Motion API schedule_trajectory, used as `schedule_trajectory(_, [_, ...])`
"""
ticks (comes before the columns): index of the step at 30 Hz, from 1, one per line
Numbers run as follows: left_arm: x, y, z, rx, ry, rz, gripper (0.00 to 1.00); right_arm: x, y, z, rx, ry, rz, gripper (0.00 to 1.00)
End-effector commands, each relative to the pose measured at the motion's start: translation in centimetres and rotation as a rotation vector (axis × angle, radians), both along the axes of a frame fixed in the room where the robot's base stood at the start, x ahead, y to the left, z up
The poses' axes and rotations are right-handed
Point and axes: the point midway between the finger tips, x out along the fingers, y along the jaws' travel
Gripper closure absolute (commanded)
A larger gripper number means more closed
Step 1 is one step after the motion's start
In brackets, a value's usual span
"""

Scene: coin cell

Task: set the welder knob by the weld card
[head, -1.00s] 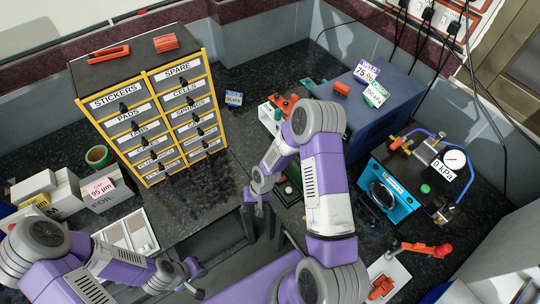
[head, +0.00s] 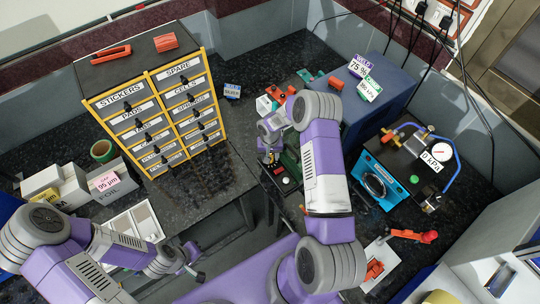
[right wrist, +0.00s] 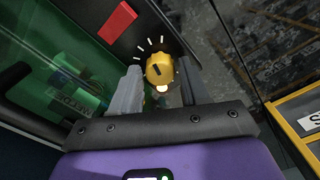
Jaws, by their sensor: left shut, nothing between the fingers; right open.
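The yellow welder knob (right wrist: 160,69) shows in the right wrist view with a dark pointer line, and several white tick marks fan around its upper side. My right gripper (right wrist: 163,88) is open, with its fingers on either side of the knob; I cannot tell whether they touch it. In the head view my right gripper (head: 269,158) is over the welder at the bench's front edge and hides most of the knob. The weld card (head: 358,66) is a purple-topped label reading 75 %, standing on the blue-grey box. My left gripper (head: 192,262) is shut and empty, low at the front.
A green-topped kPa card (head: 369,89) stands beside the weld card. A drawer cabinet (head: 160,110) is left of my right arm. A blue machine with a gauge (head: 440,152) stands at right.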

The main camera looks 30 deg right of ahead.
Motion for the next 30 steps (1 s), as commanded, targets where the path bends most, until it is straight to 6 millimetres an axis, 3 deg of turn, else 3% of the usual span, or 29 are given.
schedule_trajectory(9, [0.0,0.0,0.0,0.000,0.000,0.000,1.00,0.0,0.0,-0.4,0.001,0.000,0.000,0.55])
schedule_trajectory(18, [0.0,0.0,0.0,0.000,0.000,0.000,1.00,0.0,0.0,-0.4,0.001,0.000,0.000,0.96])
schedule_trajectory(30, [0.0,0.0,-1.4,0.000,0.000,0.000,1.00,0.0,0.0,-0.6,0.000,-0.002,0.103,0.96])
